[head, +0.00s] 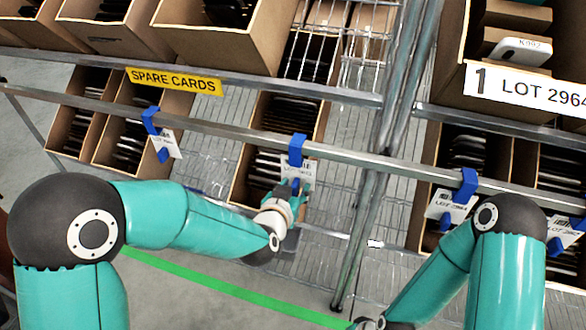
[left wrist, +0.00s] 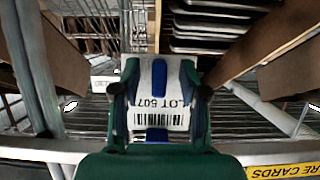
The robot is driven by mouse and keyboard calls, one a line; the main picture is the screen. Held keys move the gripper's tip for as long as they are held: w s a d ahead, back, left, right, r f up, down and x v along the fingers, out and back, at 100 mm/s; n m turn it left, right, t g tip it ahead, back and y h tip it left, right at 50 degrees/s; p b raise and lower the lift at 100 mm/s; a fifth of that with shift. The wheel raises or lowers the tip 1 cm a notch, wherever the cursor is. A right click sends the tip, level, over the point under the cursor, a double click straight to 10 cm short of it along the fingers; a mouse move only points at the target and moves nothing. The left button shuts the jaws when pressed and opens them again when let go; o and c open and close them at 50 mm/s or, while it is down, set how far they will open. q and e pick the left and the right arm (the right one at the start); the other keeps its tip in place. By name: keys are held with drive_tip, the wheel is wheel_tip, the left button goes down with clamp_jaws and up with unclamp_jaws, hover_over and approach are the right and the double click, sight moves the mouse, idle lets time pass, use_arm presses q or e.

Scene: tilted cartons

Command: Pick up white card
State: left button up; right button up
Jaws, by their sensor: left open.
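A white card (head: 297,172) with printed lot text hangs from a blue clip (head: 297,150) on the metal rail, in front of a carton of dark items. My left gripper (head: 287,192) is at the card's lower part in the head view and partly hides it. The gripper is open around the card. Whether a finger touches it I cannot tell. My right arm reaches down to the bottom edge; its gripper is out of view.
Other white cards hang on the rail at left (head: 168,143) and right (head: 450,207). A yellow "SPARE CARDS" sign (head: 174,81) is on the upper rail. A metal post (head: 375,185) stands right of the card. Tilted cartons (head: 225,35) fill the rack.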

use_arm(q)
clamp_jaws()
drive_tip(key=shift+r, duration=0.15)
idle(0.4)
